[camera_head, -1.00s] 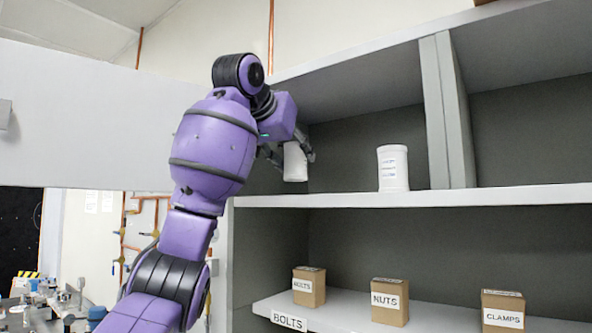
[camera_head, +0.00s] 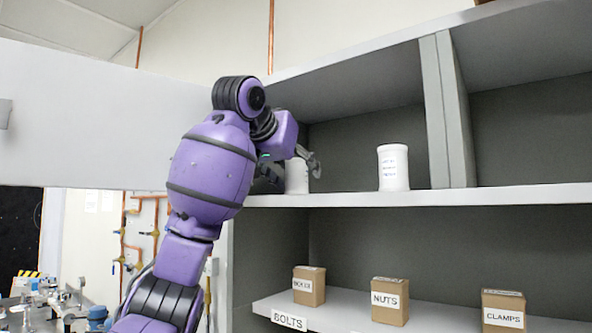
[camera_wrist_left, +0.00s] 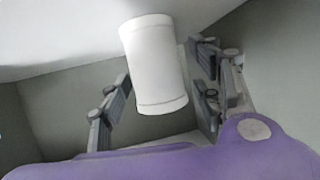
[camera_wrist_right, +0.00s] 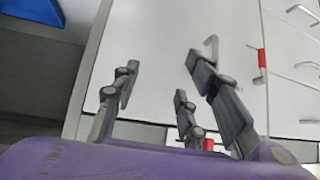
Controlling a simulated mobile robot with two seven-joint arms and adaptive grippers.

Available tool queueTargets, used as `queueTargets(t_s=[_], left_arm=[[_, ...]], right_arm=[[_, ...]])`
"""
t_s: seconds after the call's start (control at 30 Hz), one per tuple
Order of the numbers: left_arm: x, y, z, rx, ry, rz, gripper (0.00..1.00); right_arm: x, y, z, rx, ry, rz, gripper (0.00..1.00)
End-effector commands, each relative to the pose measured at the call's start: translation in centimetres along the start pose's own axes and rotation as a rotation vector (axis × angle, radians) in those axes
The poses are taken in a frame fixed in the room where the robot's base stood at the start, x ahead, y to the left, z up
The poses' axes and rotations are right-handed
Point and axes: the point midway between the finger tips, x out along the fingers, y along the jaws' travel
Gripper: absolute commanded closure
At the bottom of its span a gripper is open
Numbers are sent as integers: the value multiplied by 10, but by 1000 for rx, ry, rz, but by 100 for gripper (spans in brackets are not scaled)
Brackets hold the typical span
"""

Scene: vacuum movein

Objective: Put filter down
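A white cylindrical filter (camera_head: 296,177) stands upright at the left end of the upper shelf (camera_head: 420,196), and its base appears to rest there. In the left wrist view the filter (camera_wrist_left: 155,65) sits between the spread fingers of my left gripper (camera_wrist_left: 160,85), with narrow gaps beside it. In the head view my left gripper (camera_head: 292,170) is around the filter, one finger splayed out to its right. My right gripper (camera_wrist_right: 165,85) is open and empty in the right wrist view; it is outside the head view.
A second white container (camera_head: 393,167) stands on the same shelf to the right, before a grey upright divider (camera_head: 447,110). Between the two is free shelf. Labelled boxes for nuts (camera_head: 390,301) and clamps (camera_head: 503,309) stand on the lower shelf.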

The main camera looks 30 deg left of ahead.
Motion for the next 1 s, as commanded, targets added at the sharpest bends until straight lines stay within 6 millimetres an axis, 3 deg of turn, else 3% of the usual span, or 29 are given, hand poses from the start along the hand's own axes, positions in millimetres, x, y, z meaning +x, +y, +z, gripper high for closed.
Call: queueTargets(t_s=[0.27, 0.37, 0.7, 0.83, 1.0], left_arm=[[-4, 0, -3, 0, 2, 0, 41], [-18, 0, -3, 0, 4, 1, 41], [-92, -1, -4, 1, 6, -2, 41], [-110, -1, -3, 2, 4, -4, 41], [-120, 0, -2, 1, 1, -2, 41]], right_arm=[[0, 0, 1, 0, -1, 1, 60], [0, 1, 2, 0, -3, 1, 60], [0, 2, 1, 0, -2, 3, 60], [0, 2, 1, 0, -1, 3, 60], [0, 2, 1, 0, -1, 3, 60]])
